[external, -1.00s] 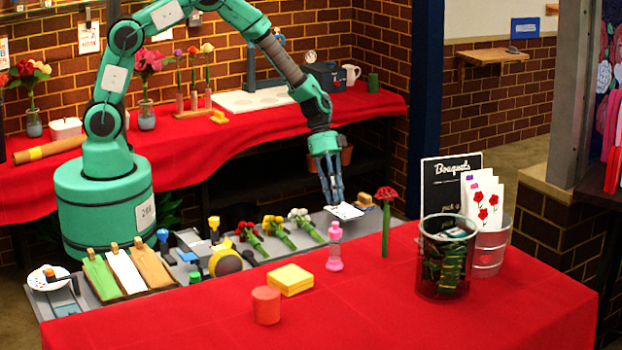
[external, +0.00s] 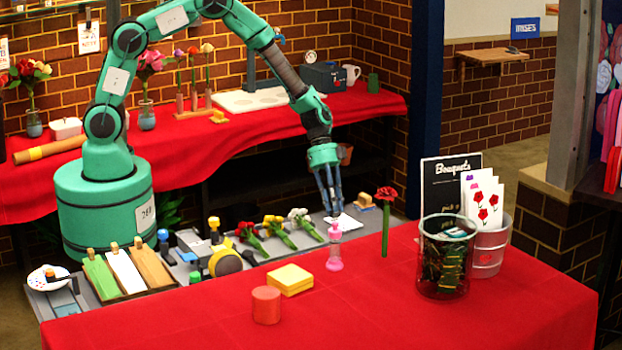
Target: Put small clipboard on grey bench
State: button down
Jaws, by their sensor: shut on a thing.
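The small clipboard (external: 347,222) is a small white, flat thing at the right end of the grey bench (external: 372,220). It lies low, at the bench surface, partly hidden by the pink bottle. I cannot tell whether it touches the bench. My gripper (external: 335,212) points down with its fingers at the clipboard's left edge and is shut on it. The grey bench runs along the back edge of the red table.
A pink bottle (external: 334,247) stands just in front of the clipboard. A wooden-topped block (external: 364,200) is behind it to the right. A white flower (external: 305,224) lies to the left, and an upright red rose (external: 386,215) is to the right.

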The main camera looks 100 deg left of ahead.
jog(key=c, duration=1.5)
grip_release()
jog(key=shift+r+p, duration=0.2)
jog(key=shift+p, duration=0.1)
jog(key=v, duration=1.2)
jog(key=shift+f+p, duration=0.1)
jog(key=shift+p, duration=0.2)
